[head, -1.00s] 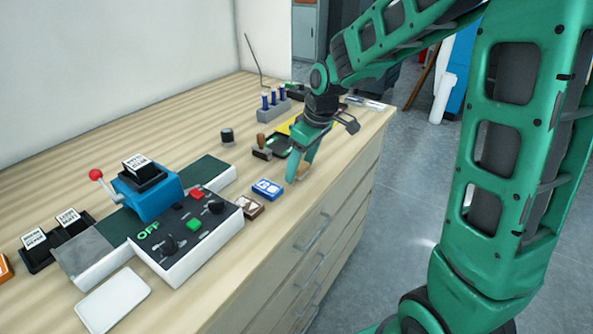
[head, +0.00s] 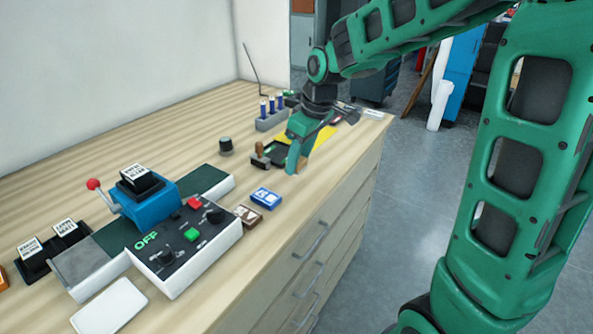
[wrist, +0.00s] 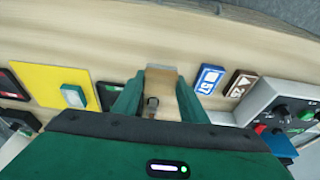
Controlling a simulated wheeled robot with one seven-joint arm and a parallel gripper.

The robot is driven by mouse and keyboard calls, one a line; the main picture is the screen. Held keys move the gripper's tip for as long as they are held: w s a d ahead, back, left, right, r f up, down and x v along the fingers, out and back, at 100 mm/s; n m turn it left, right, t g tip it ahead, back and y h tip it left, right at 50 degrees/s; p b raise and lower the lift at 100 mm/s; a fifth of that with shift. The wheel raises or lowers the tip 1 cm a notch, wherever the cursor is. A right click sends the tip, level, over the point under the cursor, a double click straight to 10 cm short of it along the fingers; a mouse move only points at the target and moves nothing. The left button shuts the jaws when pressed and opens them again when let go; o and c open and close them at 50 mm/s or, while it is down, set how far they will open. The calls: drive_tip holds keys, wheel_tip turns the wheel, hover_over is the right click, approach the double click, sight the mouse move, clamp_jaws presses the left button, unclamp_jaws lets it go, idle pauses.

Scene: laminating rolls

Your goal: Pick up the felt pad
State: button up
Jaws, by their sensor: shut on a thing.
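The felt pad appears to be the tan block (wrist: 163,74) between my fingers in the wrist view. My gripper (wrist: 160,97) is shut on it, a finger along each side. In the head view my gripper (head: 296,168) is low over the bench near its front edge, and the fingers hide most of the pad. I cannot tell whether the pad touches the bench.
A blue numbered tile (head: 265,197) and a brown one (head: 247,215) lie left of my gripper. A wooden-handled stamp (head: 260,155), dark pad and yellow sheet (head: 322,137) are close behind. A control box (head: 185,245) stands front left.

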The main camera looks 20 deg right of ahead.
drive_tip(key=s+a+r, duration=0.6)
drive_tip(key=s+a, duration=0.1)
drive_tip(key=a, duration=0.1)
drive_tip(key=shift+s+a+r, duration=0.15)
drive_tip(key=shift+a+r, duration=0.1)
drive_tip(key=shift+a, duration=0.05)
drive_tip(key=o, duration=0.5)
drive_tip(key=c, duration=0.4)
drive_tip(key=shift+o, duration=0.2)
drive_tip(key=shift+s, duration=0.1)
